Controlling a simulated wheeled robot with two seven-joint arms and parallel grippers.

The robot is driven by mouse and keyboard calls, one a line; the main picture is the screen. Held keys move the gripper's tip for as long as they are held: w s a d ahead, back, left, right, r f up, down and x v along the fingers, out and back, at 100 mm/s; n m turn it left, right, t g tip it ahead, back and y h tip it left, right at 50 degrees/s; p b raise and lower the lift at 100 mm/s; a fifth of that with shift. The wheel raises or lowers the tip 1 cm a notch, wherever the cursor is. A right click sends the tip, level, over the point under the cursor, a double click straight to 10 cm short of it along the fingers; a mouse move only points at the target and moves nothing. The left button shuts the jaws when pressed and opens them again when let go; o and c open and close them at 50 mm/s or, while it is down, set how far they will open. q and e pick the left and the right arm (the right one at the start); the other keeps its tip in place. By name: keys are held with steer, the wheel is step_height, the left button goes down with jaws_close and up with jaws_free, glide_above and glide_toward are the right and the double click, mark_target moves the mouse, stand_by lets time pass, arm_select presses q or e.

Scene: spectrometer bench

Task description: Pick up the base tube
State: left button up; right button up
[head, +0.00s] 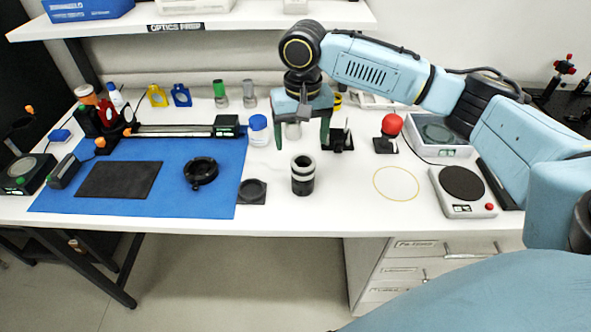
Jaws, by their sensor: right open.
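A short upright tube, black with white bands (303,178), stands on the white bench near its front edge; I take it to be the base tube. Its open top faces up. My right gripper (302,138) points down just behind and above the tube in the picture. Its two dark green fingers are spread wide, with nothing held between them. The fingers look apart from the tube, but the exact gap cannot be told. My left gripper is not in view.
A black square holder (252,191) lies left of the tube. A blue mat (140,205) bears a black ring mount (200,172). A red-knobbed part (390,128) and a scale-like device (463,190) stand right. Bench inside the yellow ring (396,183) is clear.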

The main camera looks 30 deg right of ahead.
mark_target(303, 174)
steer(key=shift+w+d, duration=0.15)
steer(key=shift+d, duration=0.15)
step_height(303, 174, down, 13)
steer(key=shift+r+b, duration=0.1)
steer(key=shift+b, duration=0.45)
steer(key=shift+c, duration=0.5)
steer(key=shift+r, duration=0.1)
steer(key=c, duration=1)
steer(key=shift+c, duration=0.2)
